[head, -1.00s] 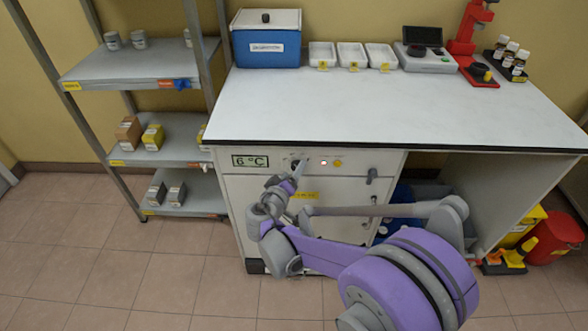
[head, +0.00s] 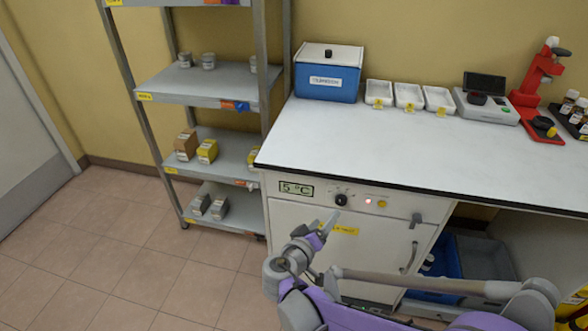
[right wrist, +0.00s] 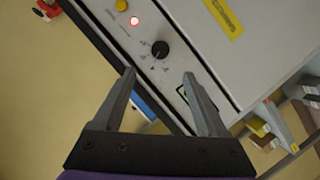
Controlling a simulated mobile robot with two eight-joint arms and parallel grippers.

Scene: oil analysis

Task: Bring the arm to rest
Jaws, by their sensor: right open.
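My right arm comes in from the lower right in the head view. My right gripper (head: 326,226) is in front of the cabinet's control panel, just below and left of the black knob (head: 341,200). In the right wrist view the gripper (right wrist: 163,95) is open and empty, its two fingers spread apart. The knob (right wrist: 160,49) shows beyond the fingertips, with a gap between. The display (head: 296,189) reads 5 °C, and a red light (head: 368,201) glows beside a yellow button (head: 382,204). My left gripper is not in view.
The white-topped bench (head: 430,141) carries a blue box (head: 328,73), white trays, a scale (head: 487,102) and a red stand (head: 538,85). A grey shelf rack (head: 200,88) stands at left. The floor left of the bench is clear.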

